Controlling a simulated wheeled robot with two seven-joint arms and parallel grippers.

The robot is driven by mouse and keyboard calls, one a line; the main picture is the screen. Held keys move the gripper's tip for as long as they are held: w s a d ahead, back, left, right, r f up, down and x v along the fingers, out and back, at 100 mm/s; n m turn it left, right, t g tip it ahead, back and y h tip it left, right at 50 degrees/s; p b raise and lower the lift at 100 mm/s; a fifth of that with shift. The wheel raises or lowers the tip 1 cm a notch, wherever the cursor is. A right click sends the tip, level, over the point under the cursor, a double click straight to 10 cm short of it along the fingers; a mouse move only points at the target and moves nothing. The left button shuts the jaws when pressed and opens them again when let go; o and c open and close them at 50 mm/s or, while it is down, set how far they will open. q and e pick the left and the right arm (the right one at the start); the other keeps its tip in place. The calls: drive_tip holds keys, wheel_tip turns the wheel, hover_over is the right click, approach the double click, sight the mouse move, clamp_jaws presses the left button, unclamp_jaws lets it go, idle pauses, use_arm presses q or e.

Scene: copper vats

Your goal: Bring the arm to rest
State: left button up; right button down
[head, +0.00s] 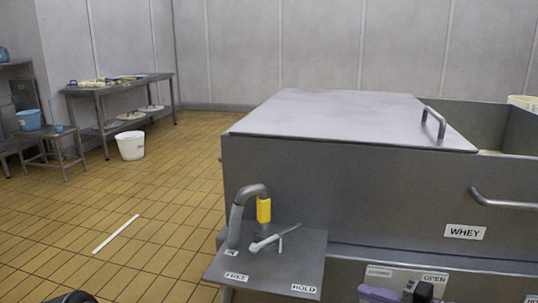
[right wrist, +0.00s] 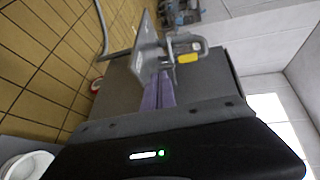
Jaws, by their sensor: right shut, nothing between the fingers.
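My right gripper (right wrist: 164,76) shows in the right wrist view as two purple fingers lying together, shut with nothing between them. Beyond its tips are a small metal shelf (right wrist: 147,42) and a yellow tag (right wrist: 188,58). My left gripper is not seen; only a dark rounded shape, which I cannot identify, shows at the bottom left.
The metal vat (head: 340,185), with a lid (head: 350,115) and WHEY label, fills the right. Its front shelf (head: 285,262), marked FREE and HOLD, carries a bent pipe (head: 238,215) and a pale T-shaped piece (head: 268,242). Tables and a white bucket (head: 131,146) stand left; tiled floor between is mostly clear.

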drive_tip(key=s+d+f+g+h, duration=0.1)
drive_tip(key=s+f+g+h, duration=0.3)
drive_tip(key=f, duration=1.1)
drive_tip(key=s+f+g+h, duration=0.3)
drive_tip(key=s+f+h, duration=0.3)
drive_tip(key=f, duration=0.9)
drive_tip(key=s+a+f+n, duration=0.3)
drive_tip(key=s+a+f, duration=0.2)
drive_tip(key=a+f, duration=0.15)
drive_tip(key=s+a+f+n+g+y, duration=0.2)
drive_tip(key=s+a+f+n, duration=0.1)
drive_tip(key=s+a, duration=0.5)
wheel_tip(320, 180, up, 27)
drive_tip(key=s+a+p, duration=0.1)
drive_tip(key=a+p, duration=0.1)
drive_tip(key=p, duration=2.5)
drive_tip(key=shift+s+n, duration=0.4)
